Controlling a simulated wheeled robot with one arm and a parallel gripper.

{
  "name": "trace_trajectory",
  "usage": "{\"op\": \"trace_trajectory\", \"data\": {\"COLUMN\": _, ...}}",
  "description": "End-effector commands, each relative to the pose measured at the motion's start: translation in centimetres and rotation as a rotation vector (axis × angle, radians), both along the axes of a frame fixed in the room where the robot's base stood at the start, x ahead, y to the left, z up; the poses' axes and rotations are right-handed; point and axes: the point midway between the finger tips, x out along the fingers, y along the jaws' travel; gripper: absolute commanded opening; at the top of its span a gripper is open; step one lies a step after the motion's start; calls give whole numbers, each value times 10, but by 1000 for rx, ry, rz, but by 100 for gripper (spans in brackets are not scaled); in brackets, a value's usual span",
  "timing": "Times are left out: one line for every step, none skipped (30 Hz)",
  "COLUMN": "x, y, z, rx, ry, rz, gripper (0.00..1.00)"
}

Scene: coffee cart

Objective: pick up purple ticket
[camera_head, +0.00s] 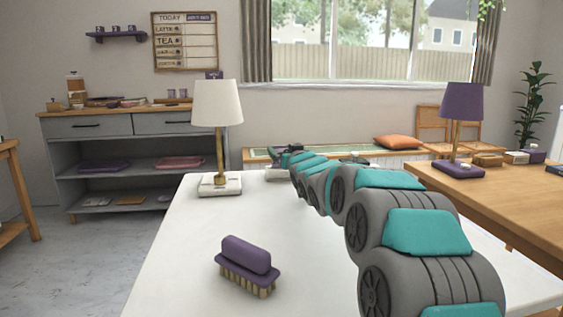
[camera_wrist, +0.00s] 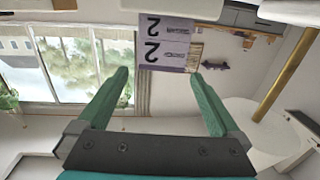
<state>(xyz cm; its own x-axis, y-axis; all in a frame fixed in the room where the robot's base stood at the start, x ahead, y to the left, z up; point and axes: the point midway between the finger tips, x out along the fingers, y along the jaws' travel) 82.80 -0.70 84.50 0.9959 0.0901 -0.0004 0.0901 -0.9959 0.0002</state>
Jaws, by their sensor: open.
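A purple and white ticket (camera_wrist: 166,43) printed with the number 2 shows in the wrist view, which is upside down. It hangs from the picture's top, beside a pale block (camera_wrist: 178,8) at the top edge. My gripper (camera_wrist: 158,78) is open, its two green fingers apart with nothing between the tips. The ticket is ahead of the fingertips, roughly in line with the gap, and looks apart from them. In the head view my gripper (camera_head: 284,153) is small at the far end of the white table, and I cannot make out the ticket there.
A white lamp (camera_head: 217,105) stands left of my arm on the white table (camera_head: 190,262). Its brass pole (camera_wrist: 285,75) shows at right in the wrist view. A purple brush (camera_head: 247,262) lies on the near table. A wooden table (camera_head: 500,195) with a purple lamp (camera_head: 461,105) is at right.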

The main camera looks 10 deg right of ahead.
Motion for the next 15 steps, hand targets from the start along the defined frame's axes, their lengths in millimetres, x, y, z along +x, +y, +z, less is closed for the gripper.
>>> {"op": "trace_trajectory", "data": {"x": 4, "y": 1, "z": 0, "rx": 0, "ry": 0, "rz": 1, "gripper": 100}}
{"op": "trace_trajectory", "data": {"x": 7, "y": 2, "z": 0, "rx": 1, "ry": 0, "rz": 1, "gripper": 100}}
{"op": "trace_trajectory", "data": {"x": 11, "y": 3, "z": 0, "rx": 1, "ry": 0, "rz": 1, "gripper": 100}}
{"op": "trace_trajectory", "data": {"x": 15, "y": 4, "z": 1, "rx": 0, "ry": -1, "rz": 2, "gripper": 100}}
{"op": "trace_trajectory", "data": {"x": 18, "y": 4, "z": 1, "rx": 0, "ry": -2, "rz": 2, "gripper": 100}}
{"op": "trace_trajectory", "data": {"x": 23, "y": 5, "z": 2, "rx": -1, "ry": -3, "rz": 1, "gripper": 100}}
{"op": "trace_trajectory", "data": {"x": 27, "y": 5, "z": 2, "rx": -1, "ry": -3, "rz": 1, "gripper": 100}}
{"op": "trace_trajectory", "data": {"x": 31, "y": 6, "z": 1, "rx": 0, "ry": -1, "rz": 1, "gripper": 100}}
{"op": "trace_trajectory", "data": {"x": 35, "y": 6, "z": 0, "rx": 1, "ry": 1, "rz": 1, "gripper": 100}}
{"op": "trace_trajectory", "data": {"x": 38, "y": 6, "z": 0, "rx": 1, "ry": 1, "rz": 2, "gripper": 100}}
{"op": "trace_trajectory", "data": {"x": 40, "y": 7, "z": 1, "rx": 0, "ry": 1, "rz": 1, "gripper": 100}}
{"op": "trace_trajectory", "data": {"x": 42, "y": 7, "z": 1, "rx": 0, "ry": 0, "rz": 1, "gripper": 100}}
{"op": "trace_trajectory", "data": {"x": 44, "y": 7, "z": 1, "rx": 0, "ry": 0, "rz": 0, "gripper": 100}}
{"op": "trace_trajectory", "data": {"x": 44, "y": 7, "z": 2, "rx": 0, "ry": -1, "rz": 0, "gripper": 100}}
{"op": "trace_trajectory", "data": {"x": 45, "y": 6, "z": 2, "rx": 0, "ry": -1, "rz": 0, "gripper": 100}}
